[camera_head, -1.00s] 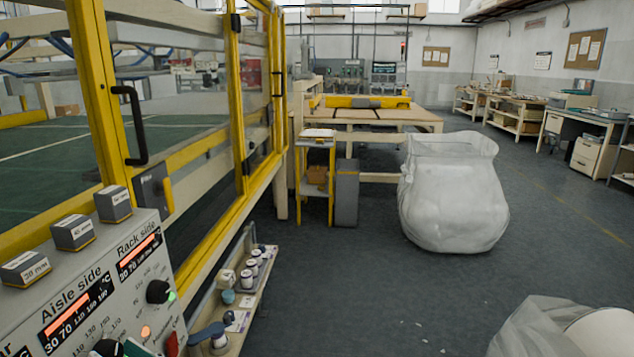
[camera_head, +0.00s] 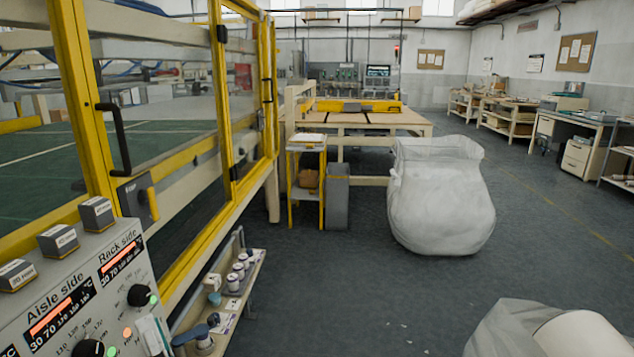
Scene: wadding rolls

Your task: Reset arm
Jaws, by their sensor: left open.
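The panel has red lit displays marked "Aisle side" and "Rack side", black knobs and several small grey blocks on top. My right gripper is out of view.
A narrow shelf (camera_head: 257,265) with small jars stands beside the yellow-framed machine (camera_head: 222,110). A large white bag (camera_head: 440,200) stands on the floor, and a wrapped roll (camera_head: 578,335) lies at bottom right. The floor between is mostly clear.

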